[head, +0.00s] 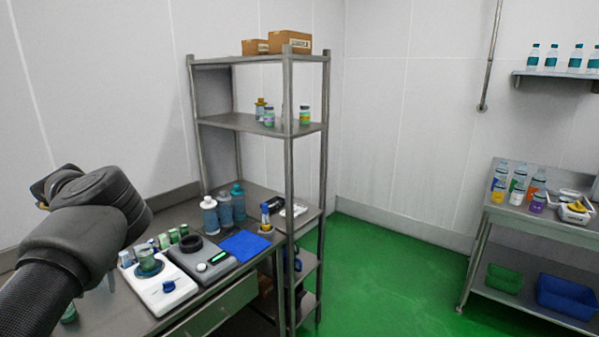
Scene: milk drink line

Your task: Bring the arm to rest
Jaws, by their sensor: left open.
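My left arm comes in from the left, dark and bent at the wrist, and is raised over the near left end of the steel bench (215,318). My left gripper (48,188) is at the far left, turned away from me, and mostly hidden behind the wrist. It is open, and I see nothing held in it. My right gripper is not in view.
On the bench are a white device (172,296) with a jar on it, a grey device (190,262), a blue cloth (244,245) and several bottles (224,208). A steel shelf rack (288,170) stands behind. Green floor (390,275) is clear toward the right-hand table (530,222).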

